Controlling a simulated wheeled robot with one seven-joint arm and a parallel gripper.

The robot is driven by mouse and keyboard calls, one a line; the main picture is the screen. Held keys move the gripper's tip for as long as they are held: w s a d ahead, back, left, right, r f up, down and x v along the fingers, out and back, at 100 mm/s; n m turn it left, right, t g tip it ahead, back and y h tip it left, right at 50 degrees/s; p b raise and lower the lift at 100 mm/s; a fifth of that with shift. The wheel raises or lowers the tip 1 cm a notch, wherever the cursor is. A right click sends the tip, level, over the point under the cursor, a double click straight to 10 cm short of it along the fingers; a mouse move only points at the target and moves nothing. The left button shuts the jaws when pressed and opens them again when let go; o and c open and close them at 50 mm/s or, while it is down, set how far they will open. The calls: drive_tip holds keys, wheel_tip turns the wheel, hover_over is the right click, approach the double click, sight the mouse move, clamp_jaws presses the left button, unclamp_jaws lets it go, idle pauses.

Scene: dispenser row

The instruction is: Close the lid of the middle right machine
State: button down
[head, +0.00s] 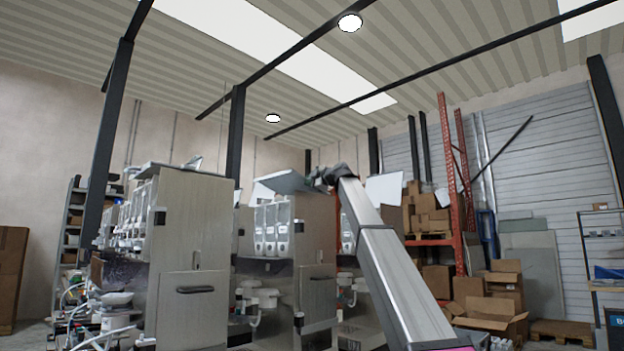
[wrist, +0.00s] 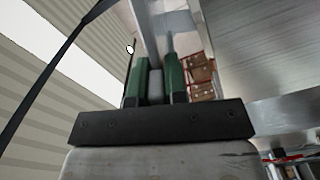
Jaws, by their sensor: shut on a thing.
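The middle machine (head: 311,235) is a steel-sided dispenser with clear canisters in front. Its grey lid (head: 284,181) is raised and tilted above the top, not flat on it. My gripper (head: 323,178) is at the right edge of this lid, small and dark in the head view. In the wrist view, my gripper's green fingers (wrist: 158,80) are close together, with a narrow grey piece between them. They are shut on the lid's edge, though the contact is hard to see. A broad metal surface (wrist: 245,50) fills the right of the wrist view.
Another steel machine (head: 195,235) stands to the left with a closed lower door. A machine (head: 347,235) at right is partly hidden by my arm; a white panel (head: 385,189) stands upright behind. Boxes (head: 425,215) and an orange rack (head: 449,165) are farther back.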

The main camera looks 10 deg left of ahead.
drive_tip(key=shift+s+a+f+n, duration=0.1)
drive_tip(key=shift+s+f+n, duration=0.05)
drive_tip(key=shift+f+n, duration=0.2)
drive_tip(key=shift+f, duration=0.1)
drive_tip(key=c, duration=1.1)
unclamp_jaws()
drive_tip(key=shift+c, duration=0.2)
drive_tip(key=v, duration=1.1)
